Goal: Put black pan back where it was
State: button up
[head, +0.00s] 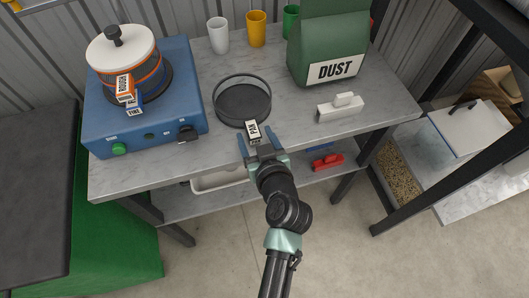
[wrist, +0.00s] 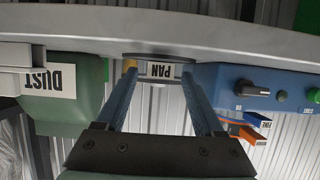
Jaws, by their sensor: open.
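The black pan (head: 241,106) is a round, shallow, dark dish with a raised rim. It rests on the grey marbled worktop, right of the blue stove unit. Its white "PAN" tag (head: 253,131) faces my gripper. In the wrist view, the tag (wrist: 161,71) and a thin strip of the pan's dark edge (wrist: 158,57) show upside down. My gripper (head: 261,140) is open at the worktop's front edge, just in front of the pan. In the wrist view, the tag appears between the two blue fingers of my gripper (wrist: 159,77). I cannot tell whether they touch it.
The blue stove (head: 150,135) bears a white-lidded pot (head: 122,50). A green "DUST" bag (head: 328,45) and a white block-like item (head: 339,108) stand right. White (head: 218,36) and yellow (head: 256,29) cups stand behind. A lower shelf holds a white tray (head: 215,181) and red item (head: 327,162).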

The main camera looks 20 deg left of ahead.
jog(key=v, duration=0.9)
jog(key=w+d+r+m+t+h, duration=0.1)
jog(key=w+r+t, duration=0.2)
jog(key=r, duration=0.7)
jog(key=w+d+r+m+t+h, duration=0.1)
jog(key=w+d+r+t, duration=0.15)
jog(key=r, duration=0.85)
jog(key=w+d+r+t+h, duration=0.1)
jog(key=w+r+t, duration=0.2)
jog(key=r, duration=0.7)
jog(key=s+d+r+m+t+h, duration=0.2)
jog(key=s+r+t, duration=0.2)
jog(key=r, duration=0.8)
jog(key=s+d+r+m+t+h, duration=0.2)
jog(key=s+r, duration=0.4)
jog(key=r, duration=0.6)
jog(key=shift+s+m+t+h, duration=0.3)
jog(key=shift+m+t, duration=0.1)
jog(key=shift+t, duration=0.45)
jog(key=shift+r, duration=0.15)
